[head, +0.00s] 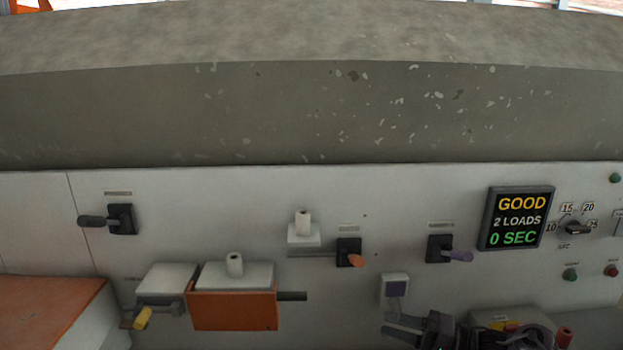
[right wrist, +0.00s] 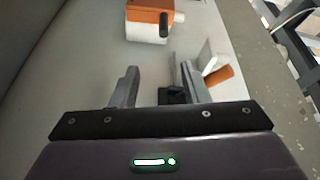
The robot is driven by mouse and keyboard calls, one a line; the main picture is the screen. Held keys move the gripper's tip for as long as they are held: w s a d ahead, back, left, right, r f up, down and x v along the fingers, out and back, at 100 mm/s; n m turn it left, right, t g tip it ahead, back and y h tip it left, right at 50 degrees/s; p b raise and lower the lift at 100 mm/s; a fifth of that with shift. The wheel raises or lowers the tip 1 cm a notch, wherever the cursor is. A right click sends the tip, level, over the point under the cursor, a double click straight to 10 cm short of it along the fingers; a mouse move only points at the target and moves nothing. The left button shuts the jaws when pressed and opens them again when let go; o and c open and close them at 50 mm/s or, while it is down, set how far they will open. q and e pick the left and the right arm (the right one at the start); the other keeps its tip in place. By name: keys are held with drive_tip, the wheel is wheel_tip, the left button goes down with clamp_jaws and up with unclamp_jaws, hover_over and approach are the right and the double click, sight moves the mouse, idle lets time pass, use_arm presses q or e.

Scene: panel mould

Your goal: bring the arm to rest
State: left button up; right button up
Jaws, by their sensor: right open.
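My right gripper (head: 385,322) is low in the head view, in front of the pale panel (head: 420,210), below a small white box with a purple face (head: 396,287). In the right wrist view its two fingers (right wrist: 153,74) stand apart with nothing held between them. A small dark fitting (right wrist: 172,95) shows behind the fingers there; I cannot tell whether it is touched. My left gripper is not in view.
The panel carries an orange-handled lever (head: 350,254), a purple-handled lever (head: 440,250), a black lever (head: 121,219) and an orange box (head: 235,311) with a dark rod. A display (head: 516,218) reads GOOD, 2 LOADS, 0 SEC. A thick grey ledge (head: 300,110) runs above.

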drive_tip(key=s+a+f+n+t+h, duration=0.35)
drive_tip(key=a+f+h, duration=0.45)
drive_tip(key=f, duration=0.4)
drive_tip(key=s+d+r+g+h, duration=0.1)
drive_tip(key=s+d+g+h, duration=0.3)
drive_tip(key=s, duration=0.8)
drive_tip(key=s+d+g+h, duration=0.3)
drive_tip(key=s+d+h, duration=0.2)
drive_tip(key=s, duration=0.7)
wheel_tip(320, 180, down, 31)
drive_tip(key=s, duration=0.3)
drive_tip(key=s+d+f+g, duration=0.1)
drive_tip(key=s+d+f, duration=0.1)
drive_tip(key=s+f, duration=0.6)
drive_tip(key=s+d+f+g, duration=0.1)
drive_tip(key=s+d+f, duration=0.1)
drive_tip(key=s+f, duration=0.6)
drive_tip(key=s, duration=0.2)
drive_tip(key=shift+s+f, duration=0.35)
drive_tip(key=shift+s, duration=0.05)
